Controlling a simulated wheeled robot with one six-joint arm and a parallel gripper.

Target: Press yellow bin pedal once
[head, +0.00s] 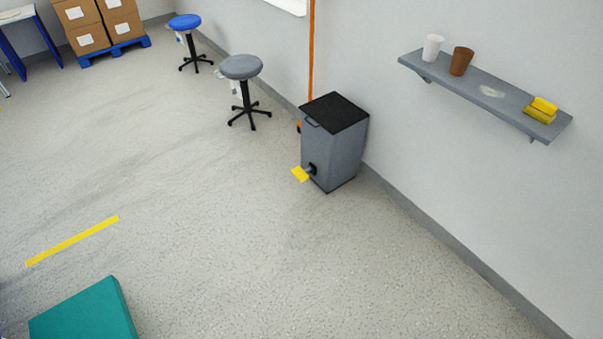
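A grey bin (333,145) with a black lid (336,112) stands on the floor against the right wall. The lid looks shut. Its yellow pedal (300,174) sticks out low at the bin's front left, close to the floor, on a dark mount. Nothing touches the pedal. My gripper is not in this view.
A grey stool (241,68) and a blue stool (185,23) stand behind the bin along the wall. A wall shelf (490,92) holds cups and yellow items. A teal block (86,312) lies at front left. The floor before the bin is clear.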

